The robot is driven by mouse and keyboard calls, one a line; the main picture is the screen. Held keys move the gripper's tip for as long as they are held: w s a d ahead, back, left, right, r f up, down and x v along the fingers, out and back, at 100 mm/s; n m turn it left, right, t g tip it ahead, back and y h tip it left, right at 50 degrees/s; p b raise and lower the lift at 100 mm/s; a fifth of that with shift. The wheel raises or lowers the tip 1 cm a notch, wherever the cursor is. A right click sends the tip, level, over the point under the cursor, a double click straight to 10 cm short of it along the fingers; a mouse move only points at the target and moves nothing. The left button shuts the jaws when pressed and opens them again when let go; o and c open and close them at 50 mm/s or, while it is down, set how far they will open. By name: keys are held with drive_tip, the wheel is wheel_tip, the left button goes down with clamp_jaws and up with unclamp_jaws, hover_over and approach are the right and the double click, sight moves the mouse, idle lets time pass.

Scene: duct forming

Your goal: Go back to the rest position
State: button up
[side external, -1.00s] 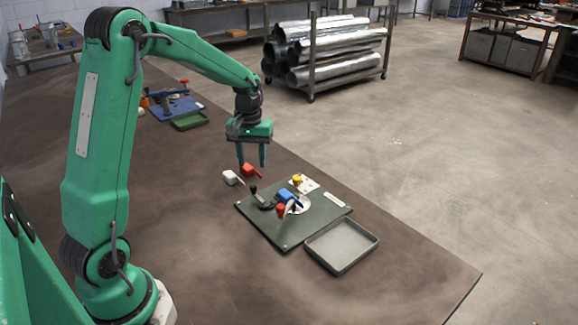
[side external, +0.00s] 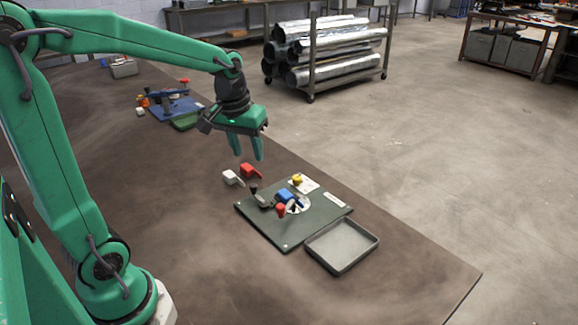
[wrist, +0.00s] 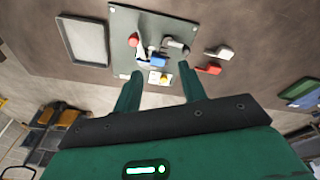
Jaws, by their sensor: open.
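My gripper (side external: 246,150) is open and empty in the air above the table, behind the dark green board (side external: 282,238). Its two green fingers also show in the wrist view (wrist: 158,88), spread apart with nothing held between them. The board carries a blue piece (side external: 284,195), a red knob (side external: 281,210), a black-knobbed lever (side external: 260,198) and a yellow piece (side external: 297,179) on a white plate. A red piece (side external: 249,170) and a white piece (side external: 231,177) lie on the table just behind the board, below my fingers and apart from them.
An empty grey tray (side external: 342,246) sits at the board's front right. A blue fixture (side external: 176,108) and a green tray (side external: 186,121) stand farther back on the table. A rack of metal ducts (side external: 325,55) stands on the floor beyond. The table's left and front are bare.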

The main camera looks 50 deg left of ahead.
drive_tip(key=s+d+r+m+t, duration=0.3)
drive_tip(key=s+d+m, duration=0.2)
drive_tip(key=s+d, duration=0.3)
drive_tip(key=s, duration=0.4)
drive_tip(key=shift+s+h, duration=0.3)
drive_tip(key=shift+s, duration=0.05)
